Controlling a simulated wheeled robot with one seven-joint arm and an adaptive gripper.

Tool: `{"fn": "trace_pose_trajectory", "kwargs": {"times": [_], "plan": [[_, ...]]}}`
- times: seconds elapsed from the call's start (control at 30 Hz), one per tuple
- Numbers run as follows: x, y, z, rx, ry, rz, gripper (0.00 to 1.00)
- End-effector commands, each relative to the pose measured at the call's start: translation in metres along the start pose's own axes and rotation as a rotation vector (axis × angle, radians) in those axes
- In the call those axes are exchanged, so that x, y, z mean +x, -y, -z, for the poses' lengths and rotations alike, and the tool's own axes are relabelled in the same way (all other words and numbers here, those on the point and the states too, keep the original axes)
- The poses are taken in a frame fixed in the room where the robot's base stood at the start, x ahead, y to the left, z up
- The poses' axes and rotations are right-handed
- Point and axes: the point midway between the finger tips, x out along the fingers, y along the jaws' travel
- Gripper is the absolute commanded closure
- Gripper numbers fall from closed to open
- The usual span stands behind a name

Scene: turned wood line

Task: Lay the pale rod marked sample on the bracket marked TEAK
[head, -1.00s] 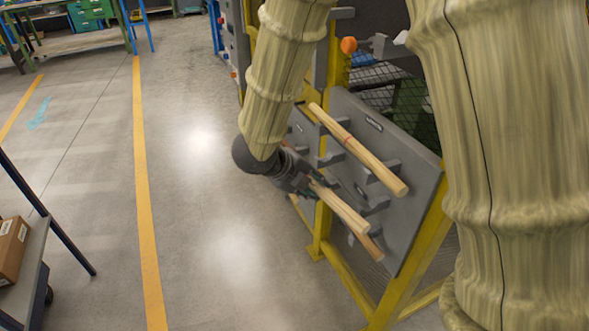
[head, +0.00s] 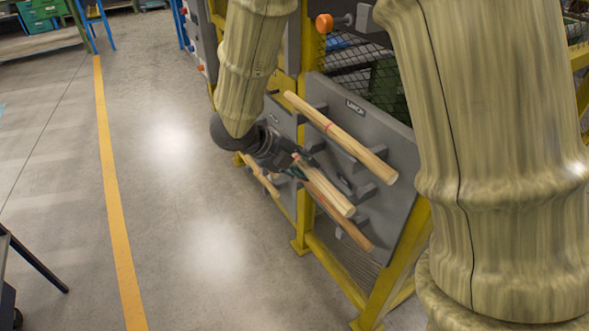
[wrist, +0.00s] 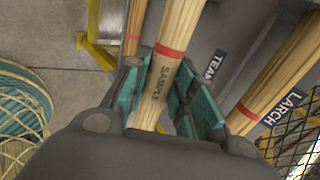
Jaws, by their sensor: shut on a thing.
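The pale sample rod (wrist: 172,55), with a red band and the word SAMPLE, is between my gripper's teal-padded fingers (wrist: 160,95) in the wrist view. My gripper (head: 292,160) is shut on it. In the head view the rod (head: 328,190) slants down to the right, in front of the grey panel. The TEAK label (wrist: 215,64) is on the panel just right of the rod in the wrist view. A grey bracket prong (head: 366,192) stands out behind the rod's near end. I cannot tell whether the rod touches it. My gripper hides part of the bracket row.
A banded rod (head: 340,137) lies on the bracket above, by the LARCH label (wrist: 283,106). A browner rod (head: 345,226) lies below the sample rod. Another rod (head: 259,176) is farther left. The yellow frame (head: 405,265) borders the panel.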

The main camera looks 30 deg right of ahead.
Motion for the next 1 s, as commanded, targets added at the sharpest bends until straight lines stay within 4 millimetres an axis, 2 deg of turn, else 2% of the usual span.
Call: {"fn": "trace_pose_trajectory", "kwargs": {"times": [0.87,1.0], "plan": [[0.049,0.045,0.000,0.003,0.000,-0.001,1.00],[0.058,0.039,0.001,0.000,-0.001,0.000,1.00]]}}
